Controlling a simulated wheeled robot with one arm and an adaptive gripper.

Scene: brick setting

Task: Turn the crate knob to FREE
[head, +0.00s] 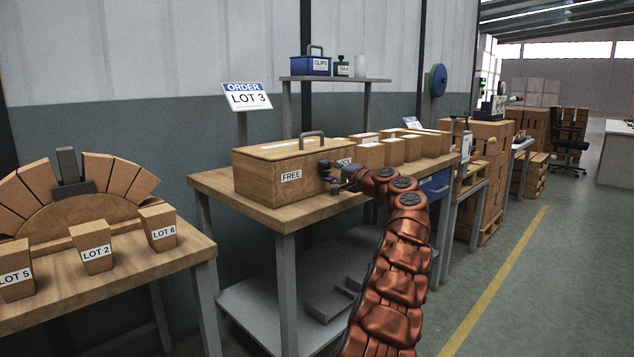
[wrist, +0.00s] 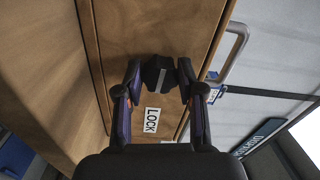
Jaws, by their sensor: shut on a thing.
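The wooden crate (head: 262,187) stands on the workbench, its lid on and a grey handle on top. A FREE label (head: 291,175) is at the left of its front. The LOCK label (wrist: 151,120) is near the knob in the wrist view. The black knob (wrist: 158,72) has a pale line roughly in line with that label. My gripper (wrist: 158,77) is shut on the knob, one finger on each side. In the head view my gripper (head: 336,176) is at the crate's front right and hides the knob.
An ORDER LOT 3 sign (head: 246,98) stands behind. A shelf (head: 335,79) with a blue CLIPS box is above. The aisle floor (head: 500,290) at right is clear.

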